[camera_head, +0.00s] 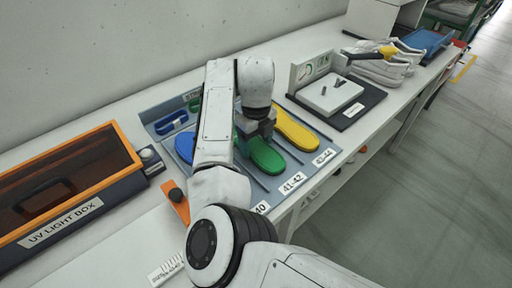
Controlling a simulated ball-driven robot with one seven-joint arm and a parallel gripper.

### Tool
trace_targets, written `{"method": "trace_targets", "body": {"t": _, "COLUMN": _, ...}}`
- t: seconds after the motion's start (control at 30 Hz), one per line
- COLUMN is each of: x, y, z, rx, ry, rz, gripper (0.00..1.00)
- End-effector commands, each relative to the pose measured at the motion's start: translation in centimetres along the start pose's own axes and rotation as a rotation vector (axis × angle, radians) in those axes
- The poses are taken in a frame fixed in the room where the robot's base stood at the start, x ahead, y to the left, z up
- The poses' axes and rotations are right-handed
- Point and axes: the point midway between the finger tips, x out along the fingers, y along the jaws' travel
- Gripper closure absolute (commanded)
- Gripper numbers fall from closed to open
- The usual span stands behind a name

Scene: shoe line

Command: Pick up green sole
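The green sole (265,156) lies in its slot of the grey sole tray (326,152), in the lane labelled 41-42. My gripper (258,128) is over the upper end of the green sole, pointing down. The gripper covers that end, and my arm hides the lane to its left. The fingertips are too hidden and small to tell whether they are open or shut, or whether they touch the sole.
A yellow sole (295,129) lies to the right in the 43-44 lane. A blue sole (184,146) lies to the left, partly behind my arm. The UV light box (70,190) stands at the left. A white device (330,94) on a black base stands to the right.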

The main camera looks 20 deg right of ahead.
Motion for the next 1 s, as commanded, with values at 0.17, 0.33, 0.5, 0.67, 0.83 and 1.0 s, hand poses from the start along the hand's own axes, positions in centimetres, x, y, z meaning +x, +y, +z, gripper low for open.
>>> {"method": "trace_targets", "body": {"t": 0.17, "x": 0.0, "y": 0.0, "z": 0.0, "rx": 0.0, "ry": 0.0, "rz": 0.0, "gripper": 0.58}}
{"method": "trace_targets", "body": {"t": 0.33, "x": -0.1, "y": 0.0, "z": 0.0, "rx": 0.0, "ry": -0.001, "rz": 0.0, "gripper": 0.69}}
{"method": "trace_targets", "body": {"t": 0.5, "x": -0.1, "y": 0.0, "z": 0.0, "rx": 0.0, "ry": -0.001, "rz": 0.0, "gripper": 0.69}}
{"method": "trace_targets", "body": {"t": 0.67, "x": -0.7, "y": 0.0, "z": 0.1, "rx": 0.0, "ry": -0.002, "rz": 0.0, "gripper": 0.69}}
{"method": "trace_targets", "body": {"t": 0.83, "x": -2.5, "y": 0.0, "z": 0.1, "rx": 0.0, "ry": -0.003, "rz": 0.0, "gripper": 0.69}}
{"method": "trace_targets", "body": {"t": 1.0, "x": -5.0, "y": 1.1, "z": -1.1, "rx": 0.0, "ry": -0.004, "rz": -0.003, "gripper": 0.69}}
